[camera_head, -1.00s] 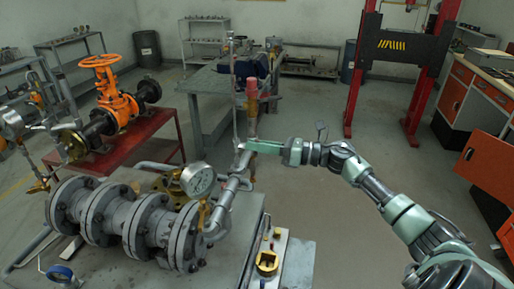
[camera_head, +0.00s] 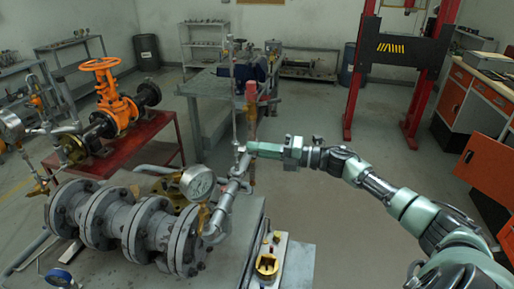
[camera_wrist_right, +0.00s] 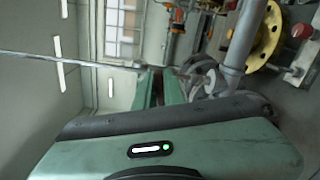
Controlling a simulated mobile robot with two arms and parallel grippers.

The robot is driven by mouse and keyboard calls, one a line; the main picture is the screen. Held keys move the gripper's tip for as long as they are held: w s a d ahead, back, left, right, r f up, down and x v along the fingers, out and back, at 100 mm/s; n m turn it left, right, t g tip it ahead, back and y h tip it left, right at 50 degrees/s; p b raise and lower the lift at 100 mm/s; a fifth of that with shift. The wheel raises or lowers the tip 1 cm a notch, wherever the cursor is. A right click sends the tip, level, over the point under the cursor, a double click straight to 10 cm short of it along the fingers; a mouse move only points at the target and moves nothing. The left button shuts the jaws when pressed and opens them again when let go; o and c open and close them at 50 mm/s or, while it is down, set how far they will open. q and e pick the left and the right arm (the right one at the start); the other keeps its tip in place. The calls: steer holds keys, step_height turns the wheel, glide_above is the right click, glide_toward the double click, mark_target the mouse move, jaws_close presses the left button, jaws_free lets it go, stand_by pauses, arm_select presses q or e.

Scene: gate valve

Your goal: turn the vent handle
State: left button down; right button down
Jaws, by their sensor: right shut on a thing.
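The vent handle is a small grey part (camera_head: 241,149) at the top of the thin pipe, right of the pressure gauge (camera_head: 198,181). My right gripper (camera_head: 249,149) reaches it from the right and is shut on it. Its green fingers cover part of the handle, so its full shape and angle are hard to tell. In the right wrist view, the green fingers (camera_wrist_right: 163,88) close together beside a grey pipe (camera_wrist_right: 242,45), and the grip itself is small and dark. My left gripper is not in view.
The grey flanged pipe (camera_head: 125,222) lies on the bench at lower left. A yellow fitting (camera_head: 267,265) sits on the bench's right side. A red-topped post (camera_head: 251,92) rises behind my gripper. An orange valve (camera_head: 117,95) stands farther left. Open floor lies right of the bench.

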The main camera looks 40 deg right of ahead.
steer(key=shift+m+p, duration=0.5)
steer(key=shift+m, duration=1.3)
steer(key=c, duration=1.5)
jaws_free()
steer(key=shift+f, duration=0.1)
steer(key=b+v, duration=0.2)
steer(key=v, duration=0.5)
steer(key=shift+s+d+b, duration=0.2)
steer(key=shift+d+b, duration=0.15)
steer(key=shift+s, duration=0.1)
